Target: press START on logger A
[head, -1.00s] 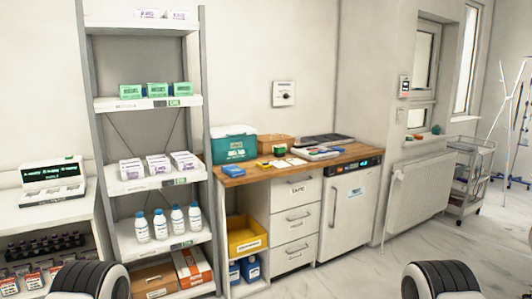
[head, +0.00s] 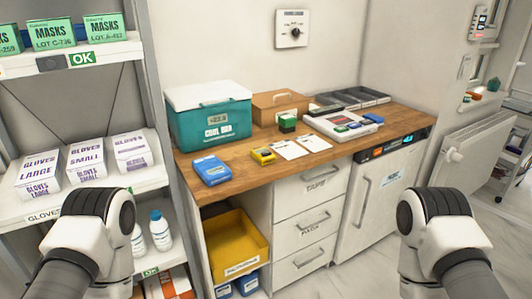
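Small devices lie on the wooden worktop (head: 240,179). A blue box-like device (head: 211,169) with a pale face lies near the front left edge. A smaller yellow device (head: 262,155) lies to its right. I cannot read a letter or a START button on either, so I cannot tell which is logger A. My two arms rise at the lower left and lower right, with black-and-white joints showing. Neither gripper's fingers show. Both arms are apart from the worktop devices in the picture.
A teal cool box (head: 212,125) stands behind the blue device. A shelf rack (head: 160,75) stands left. A yellow bin (head: 237,246) sits below.

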